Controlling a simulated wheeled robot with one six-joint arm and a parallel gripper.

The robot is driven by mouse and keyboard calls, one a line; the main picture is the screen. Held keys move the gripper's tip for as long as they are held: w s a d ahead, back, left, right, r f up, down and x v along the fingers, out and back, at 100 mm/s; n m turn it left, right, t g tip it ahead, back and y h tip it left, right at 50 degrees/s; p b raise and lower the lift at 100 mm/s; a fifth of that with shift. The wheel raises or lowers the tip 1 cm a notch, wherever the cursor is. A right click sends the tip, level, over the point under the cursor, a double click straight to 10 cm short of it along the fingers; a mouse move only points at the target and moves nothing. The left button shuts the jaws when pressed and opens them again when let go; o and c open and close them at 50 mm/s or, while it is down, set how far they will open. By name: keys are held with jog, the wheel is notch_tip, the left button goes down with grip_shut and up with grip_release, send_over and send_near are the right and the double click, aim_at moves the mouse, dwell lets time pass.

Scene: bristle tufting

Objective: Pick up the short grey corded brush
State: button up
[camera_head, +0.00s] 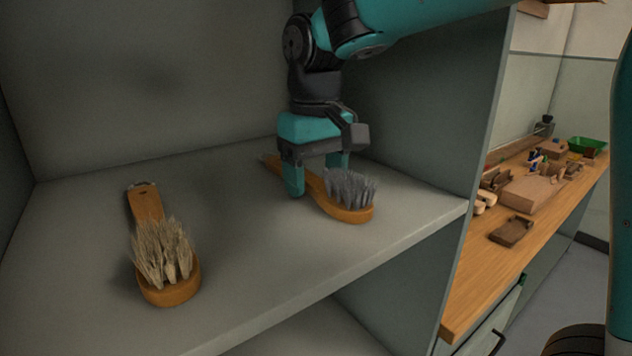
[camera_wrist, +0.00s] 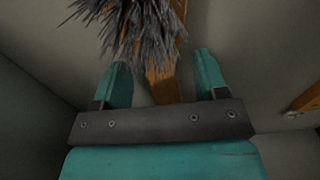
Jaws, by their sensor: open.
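The brush with grey bristles (camera_head: 349,188) lies on the grey shelf (camera_head: 240,255), bristles up, its wooden handle pointing to the back left. My gripper (camera_head: 316,180) is open over this handle, one finger on each side of it. In the wrist view, the handle (camera_wrist: 163,88) runs between the open fingers of my gripper (camera_wrist: 160,64), and the grey bristles (camera_wrist: 128,24) are beyond the fingertips. I cannot tell whether the fingers touch the handle. No cord on this brush can be made out.
A side wall (camera_head: 425,110) stands close right of my gripper. The shelf between the brushes is clear. A wooden workbench (camera_head: 480,275) is outside, right.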

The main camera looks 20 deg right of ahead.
jog(key=shift+c, duration=0.4)
jog(key=c, duration=0.9)
